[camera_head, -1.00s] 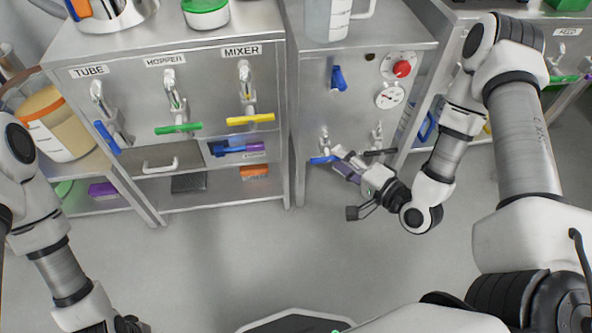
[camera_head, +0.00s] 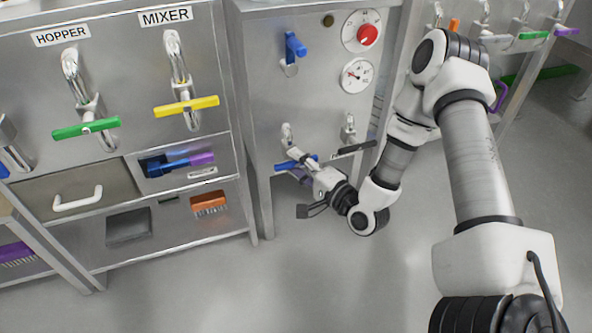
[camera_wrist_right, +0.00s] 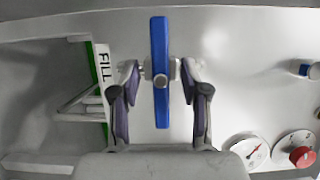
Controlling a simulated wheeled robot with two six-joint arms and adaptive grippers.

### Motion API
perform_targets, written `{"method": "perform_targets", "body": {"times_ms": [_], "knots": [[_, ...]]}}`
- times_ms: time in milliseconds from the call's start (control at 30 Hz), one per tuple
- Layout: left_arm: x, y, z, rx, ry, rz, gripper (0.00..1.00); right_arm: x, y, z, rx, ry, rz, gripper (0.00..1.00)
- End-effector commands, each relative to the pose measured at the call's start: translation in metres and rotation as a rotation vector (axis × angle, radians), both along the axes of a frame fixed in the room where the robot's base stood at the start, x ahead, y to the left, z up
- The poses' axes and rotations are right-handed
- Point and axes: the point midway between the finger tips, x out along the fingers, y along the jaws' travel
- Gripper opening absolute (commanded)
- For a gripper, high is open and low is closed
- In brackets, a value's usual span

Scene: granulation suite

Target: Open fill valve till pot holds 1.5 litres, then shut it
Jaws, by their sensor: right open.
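The fill valve is a tap with a blue bar handle (camera_head: 284,166) low on the right-hand cabinet's front. In the right wrist view its blue handle (camera_wrist_right: 160,40) runs lengthwise between my fingers, beside a label reading FILL (camera_wrist_right: 104,68). My right gripper (camera_wrist_right: 162,78) is open, one finger on each side of the handle, with gaps showing on both sides. In the head view the right gripper (camera_head: 300,162) is at this tap and partly covers it. The pot cannot be made out now. My left gripper is out of view.
A tap with a black handle (camera_head: 355,147) is just right of the fill valve. Above are another blue handle (camera_head: 295,45), a dial gauge (camera_head: 357,75) and a red knob (camera_head: 368,34). Green (camera_head: 86,128) and yellow (camera_head: 186,106) handled taps are on the left cabinet. The floor in front is clear.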

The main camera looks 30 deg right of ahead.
Motion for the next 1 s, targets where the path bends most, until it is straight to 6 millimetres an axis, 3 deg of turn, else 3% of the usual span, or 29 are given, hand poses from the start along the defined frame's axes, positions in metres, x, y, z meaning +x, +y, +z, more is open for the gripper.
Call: {"method": "perform_targets", "body": {"times_ms": [267, 300, 400, 433, 767, 1000], "knots": [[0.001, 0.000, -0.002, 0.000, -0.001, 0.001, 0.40, 0.006, 0.001, 0.001, 0.001, 0.001, -0.001, 0.46], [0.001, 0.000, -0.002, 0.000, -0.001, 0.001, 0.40, 0.006, 0.001, 0.001, 0.001, 0.001, -0.001, 0.39], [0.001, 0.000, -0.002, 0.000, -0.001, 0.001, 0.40, 0.006, 0.001, 0.000, 0.000, 0.001, -0.001, 0.03], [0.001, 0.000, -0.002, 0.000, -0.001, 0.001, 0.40, 0.006, 0.001, 0.000, 0.000, 0.001, -0.001, 0.00], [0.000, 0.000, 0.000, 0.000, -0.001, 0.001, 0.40, 0.006, 0.001, 0.001, -0.012, 0.003, 0.000, 0.00], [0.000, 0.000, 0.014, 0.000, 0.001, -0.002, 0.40, 0.006, 0.001, 0.004, -0.086, 0.022, 0.001, 0.00]]}}
